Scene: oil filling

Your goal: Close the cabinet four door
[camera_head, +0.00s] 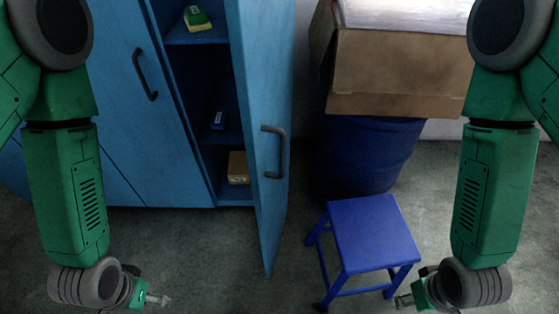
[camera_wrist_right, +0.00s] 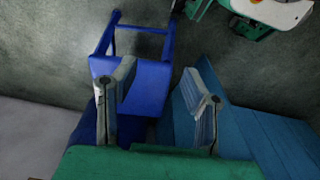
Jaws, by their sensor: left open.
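The blue cabinet door (camera_head: 257,60) stands open, swung outward to the right of its compartment. It has a dark handle (camera_head: 283,152) on the face turned toward the picture's right. The blue cabinet (camera_head: 110,100) has another handle on the panel left of the opening. My left gripper (camera_head: 160,300) is low at the left, open and away from the door. My right gripper (camera_head: 405,300) is low at the right, apart from the door and handle. In the right wrist view its two fingers (camera_wrist_right: 160,105) are spread with nothing between them.
A blue stool (camera_head: 375,235) stands on the floor between the door and my right gripper. Behind it is a blue barrel (camera_head: 365,155) with a cardboard box (camera_head: 400,75) on top. Small items lie on the open cabinet's shelves. The floor in front of the cabinet is clear.

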